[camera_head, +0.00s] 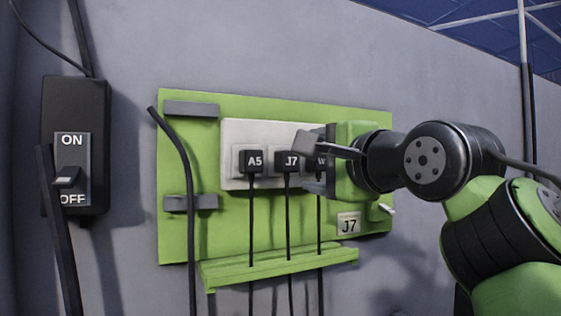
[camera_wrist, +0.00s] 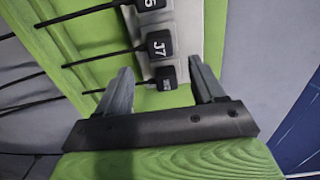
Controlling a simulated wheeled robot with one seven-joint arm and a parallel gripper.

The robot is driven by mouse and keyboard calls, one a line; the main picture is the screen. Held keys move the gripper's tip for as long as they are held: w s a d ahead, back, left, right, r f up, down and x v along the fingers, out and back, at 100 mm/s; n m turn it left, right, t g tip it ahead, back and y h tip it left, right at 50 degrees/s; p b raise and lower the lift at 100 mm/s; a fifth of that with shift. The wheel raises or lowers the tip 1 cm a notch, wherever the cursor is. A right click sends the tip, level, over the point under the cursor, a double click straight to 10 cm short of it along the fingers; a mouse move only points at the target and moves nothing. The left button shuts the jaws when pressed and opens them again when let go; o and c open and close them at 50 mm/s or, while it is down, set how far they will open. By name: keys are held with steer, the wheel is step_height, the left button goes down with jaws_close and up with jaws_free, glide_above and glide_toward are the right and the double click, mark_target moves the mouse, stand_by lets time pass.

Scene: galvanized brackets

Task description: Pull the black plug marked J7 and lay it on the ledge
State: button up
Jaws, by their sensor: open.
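The black plug marked J7 (camera_head: 291,161) is seated in the white socket strip (camera_head: 234,137), between plug A5 (camera_head: 254,161) and a third plug (camera_head: 321,161) partly hidden by my gripper. Its cord hangs down past the green ledge (camera_head: 280,266), which looks empty apart from cords crossing it. My gripper (camera_head: 311,162) is open and empty, in front of the strip's right end. In the wrist view, the third plug (camera_wrist: 167,78) shows between my fingers (camera_wrist: 160,72), and J7 (camera_wrist: 159,44) lies just beyond the fingertips. I cannot tell whether the fingers touch the third plug.
A black ON/OFF switch box (camera_head: 75,110) is on the wall at left. A thick black cable (camera_head: 182,160) runs down the green panel (camera_head: 225,225) beside grey clips (camera_head: 190,109).

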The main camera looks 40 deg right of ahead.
mark_target(292, 162)
steer(key=p+x, duration=0.1)
steer(key=x, duration=0.2)
steer(key=p+x, duration=0.1)
steer(key=x, duration=0.3)
steer(key=shift+w+a, duration=0.15)
steer(key=shift+a, duration=0.05)
steer(key=shift+x, duration=0.95)
jaws_close()
stand_by(0.4)
steer(key=shift+s+d, duration=0.1)
steer(key=shift+s, duration=0.15)
steer(key=shift+b+v, duration=1.55)
steer(key=shift+v, duration=1.35)
